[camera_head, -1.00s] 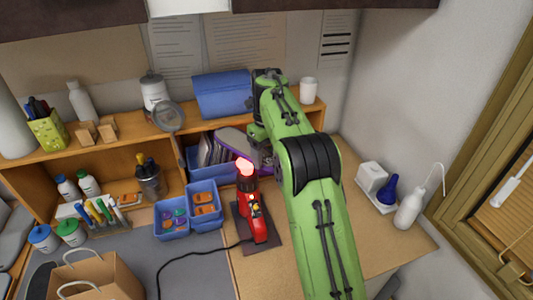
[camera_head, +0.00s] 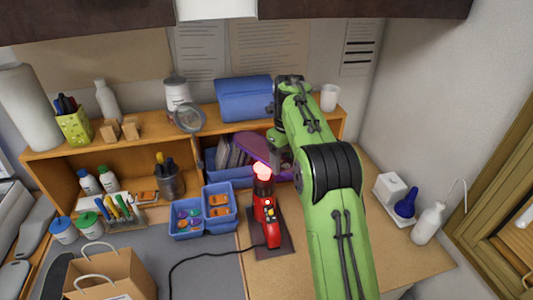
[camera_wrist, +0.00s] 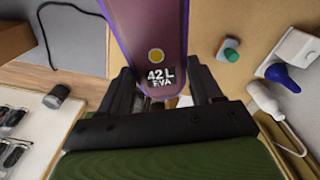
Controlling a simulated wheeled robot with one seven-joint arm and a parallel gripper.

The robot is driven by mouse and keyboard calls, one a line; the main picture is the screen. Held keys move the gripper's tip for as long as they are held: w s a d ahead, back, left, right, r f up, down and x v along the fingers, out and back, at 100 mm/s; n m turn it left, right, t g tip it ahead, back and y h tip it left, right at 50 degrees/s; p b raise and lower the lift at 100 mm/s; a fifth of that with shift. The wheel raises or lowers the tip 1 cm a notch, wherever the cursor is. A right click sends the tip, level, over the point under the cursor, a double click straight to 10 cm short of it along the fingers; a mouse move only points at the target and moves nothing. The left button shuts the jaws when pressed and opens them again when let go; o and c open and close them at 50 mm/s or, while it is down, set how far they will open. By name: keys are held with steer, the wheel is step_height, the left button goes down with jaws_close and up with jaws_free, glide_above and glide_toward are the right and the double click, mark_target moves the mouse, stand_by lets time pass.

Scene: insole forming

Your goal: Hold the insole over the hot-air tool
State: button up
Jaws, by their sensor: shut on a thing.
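The purple insole (camera_wrist: 152,28) is in my gripper (camera_wrist: 164,92), with a yellow dot and the label "42 L EVA" near the held end. My gripper is shut on that end, one finger on each side. In the head view the insole (camera_head: 250,147) shows behind and just above the glowing nozzle of the red hot-air tool (camera_head: 266,212). The tool stands upright on a dark base plate, its tip lit pinkish red. The exact gap between insole and nozzle cannot be told. My gripper's fingers are mostly hidden by the arm in the head view.
Blue bins (camera_head: 186,221) stand left of the tool, and its black cable (camera_head: 200,258) runs left. A wooden shelf (camera_head: 120,147) with bottles and a blue case (camera_head: 244,98) stands behind. A white bottle (camera_head: 427,224) is at right. A paper bag (camera_head: 108,275) is front left.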

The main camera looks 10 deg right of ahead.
steer(key=shift+r, duration=0.1)
steer(key=s+r+p, duration=0.3)
steer(key=s+r, duration=0.2)
steer(key=r, duration=0.3)
steer(key=shift+r+p, duration=0.3)
steer(key=shift+r, duration=0.05)
